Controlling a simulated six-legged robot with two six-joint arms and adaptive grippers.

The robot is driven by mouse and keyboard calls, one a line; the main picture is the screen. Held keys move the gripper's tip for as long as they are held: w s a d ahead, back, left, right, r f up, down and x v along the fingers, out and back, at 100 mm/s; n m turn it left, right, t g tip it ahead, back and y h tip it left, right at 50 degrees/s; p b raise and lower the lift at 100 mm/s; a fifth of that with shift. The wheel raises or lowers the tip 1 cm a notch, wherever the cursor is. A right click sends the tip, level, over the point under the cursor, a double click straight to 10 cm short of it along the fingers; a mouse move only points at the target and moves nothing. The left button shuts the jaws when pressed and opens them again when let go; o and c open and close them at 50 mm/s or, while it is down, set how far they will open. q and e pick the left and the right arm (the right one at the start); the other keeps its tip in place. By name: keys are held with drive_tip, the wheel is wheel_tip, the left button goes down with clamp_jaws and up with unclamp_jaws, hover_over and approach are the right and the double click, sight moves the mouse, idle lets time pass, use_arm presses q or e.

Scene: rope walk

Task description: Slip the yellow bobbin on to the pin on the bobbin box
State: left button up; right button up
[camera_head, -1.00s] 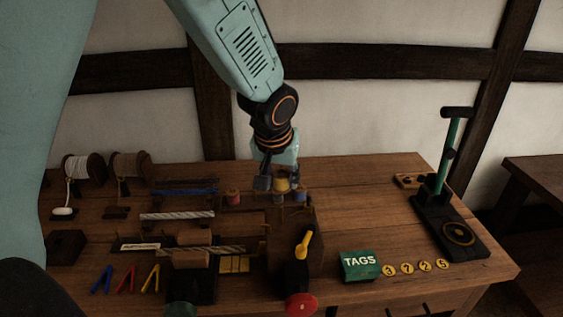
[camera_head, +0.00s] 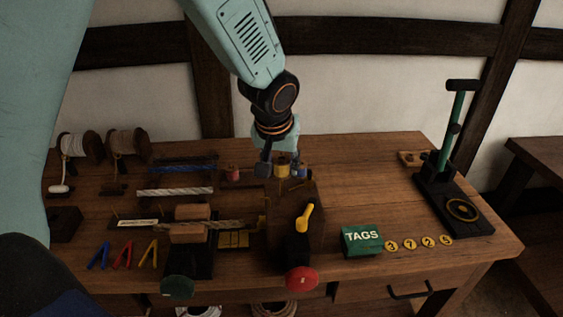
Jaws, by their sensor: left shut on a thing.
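The yellow bobbin (camera_head: 282,168) is between the fingers of my left gripper (camera_head: 279,172), which is shut on it. It is upright, low over the back middle of the bench. A red bobbin (camera_head: 232,173) stands to its left and a blue bobbin (camera_head: 302,171) close on its right, in the row of the bobbin box. The box and its pin are mostly hidden behind the gripper and the dark wooden block in front. I cannot tell whether the yellow bobbin is around the pin or above it. My right gripper is not in view.
A dark block with a yellow lever (camera_head: 305,215) stands just in front. Rope strands (camera_head: 182,191) and reels (camera_head: 128,144) lie left. A green TAGS box (camera_head: 362,240), number discs and a green-handled press (camera_head: 452,170) are right.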

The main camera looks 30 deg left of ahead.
sight(280, 179)
use_arm(q)
drive_tip(key=shift+f+b, duration=0.65)
drive_tip(key=shift+f+b, duration=0.35)
drive_tip(key=shift+f+b, duration=2)
drive_tip(key=shift+f, duration=0.15)
drive_tip(key=o, duration=1.1)
drive_tip(key=shift+c, duration=0.2)
drive_tip(key=shift+r, duration=0.2)
drive_tip(key=v, duration=1.1)
drive_tip(key=shift+s+r, duration=0.2)
drive_tip(key=shift+r, duration=0.1)
drive_tip(key=shift+d, duration=0.1)
